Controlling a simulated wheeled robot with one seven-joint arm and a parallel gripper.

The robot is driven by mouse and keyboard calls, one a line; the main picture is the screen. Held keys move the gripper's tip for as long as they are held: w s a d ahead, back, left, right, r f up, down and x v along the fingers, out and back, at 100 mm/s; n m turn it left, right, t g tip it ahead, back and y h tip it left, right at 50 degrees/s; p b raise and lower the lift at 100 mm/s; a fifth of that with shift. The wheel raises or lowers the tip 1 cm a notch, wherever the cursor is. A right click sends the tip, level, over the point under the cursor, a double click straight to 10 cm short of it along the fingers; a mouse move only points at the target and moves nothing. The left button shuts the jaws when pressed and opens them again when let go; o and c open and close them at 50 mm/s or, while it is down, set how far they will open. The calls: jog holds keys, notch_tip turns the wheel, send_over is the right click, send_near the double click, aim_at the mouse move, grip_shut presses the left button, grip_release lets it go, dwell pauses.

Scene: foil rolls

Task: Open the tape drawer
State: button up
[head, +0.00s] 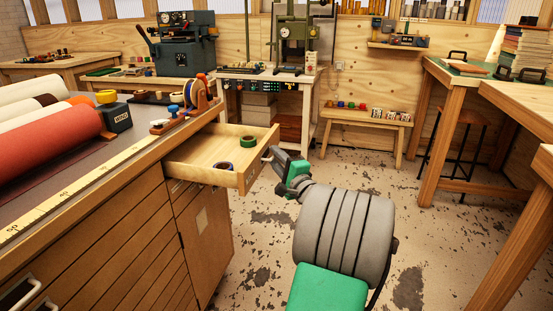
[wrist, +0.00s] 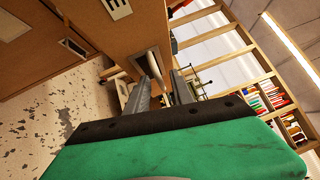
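The tape drawer (head: 201,171) is pulled out from the workbench, its inside in view. My gripper (head: 272,157) is at the drawer's front panel, beside the pale handle (head: 266,154). In the wrist view the fingers (wrist: 165,78) point at the drawer front (wrist: 151,48) with a gap between them. A pale bar, likely the handle, shows by the left finger (wrist: 132,66). I cannot tell whether the fingers grip it.
The workbench (head: 120,156) carries foil rolls (head: 45,140), a yellow ruler (head: 75,192) and a tape dispenser (head: 196,95). A cabinet door (head: 205,230) is below the drawer. Wooden tables (head: 445,90) stand at the far right.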

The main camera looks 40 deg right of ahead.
jog(key=shift+s, duration=0.1)
jog(key=v, duration=0.7)
jog(key=shift+s+p, duration=0.3)
jog(key=shift+p, duration=0.05)
jog(key=shift+a, duration=0.1)
